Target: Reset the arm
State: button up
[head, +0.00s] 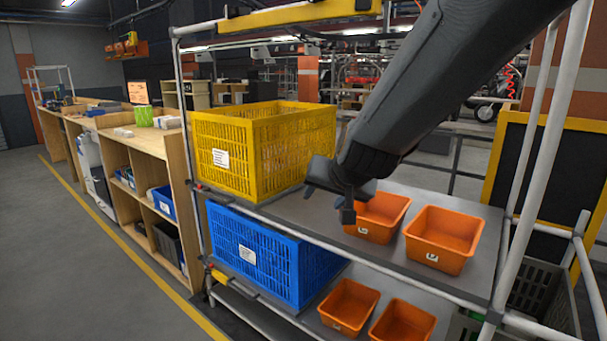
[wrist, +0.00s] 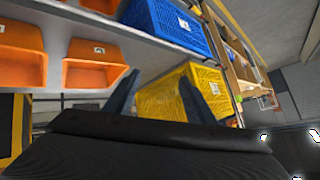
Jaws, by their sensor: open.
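My gripper (head: 346,204) hangs over the upper shelf in the head view, in front of the yellow crate and beside the left orange bin. In the wrist view my gripper (wrist: 155,100) shows two dark fingers spread apart, with nothing between them but the yellow crate (wrist: 172,98) in the background. My dark arm comes down from the upper right in the head view and hides part of the left orange bin and the room behind.
The upper grey shelf (head: 305,212) carries a yellow crate (head: 300,150) and two orange bins, one at right (head: 443,238). Below stand a blue crate (head: 265,258) and more orange bins (head: 348,306). A white post (head: 540,150) rises at right. Open floor (head: 70,240) lies at left.

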jog(key=s+d+f+g, duration=0.3)
jog(key=s+d+f, duration=0.1)
jog(key=s, duration=0.4)
jog(key=s+d+f+n+g+h, duration=0.1)
jog(key=s+d+f+g, duration=0.2)
jog(key=s+d+f, duration=0.2)
jog(key=s+d+f+n+g+h, duration=0.1)
jog(key=s+d+f+g, duration=0.2)
jog(key=s, duration=0.8)
notch_tip(320, 180, down, 5)
jog(key=shift+s+d+r+g, duration=0.2)
jog(key=shift+d+g, duration=0.1)
jog(key=shift+d, duration=0.95)
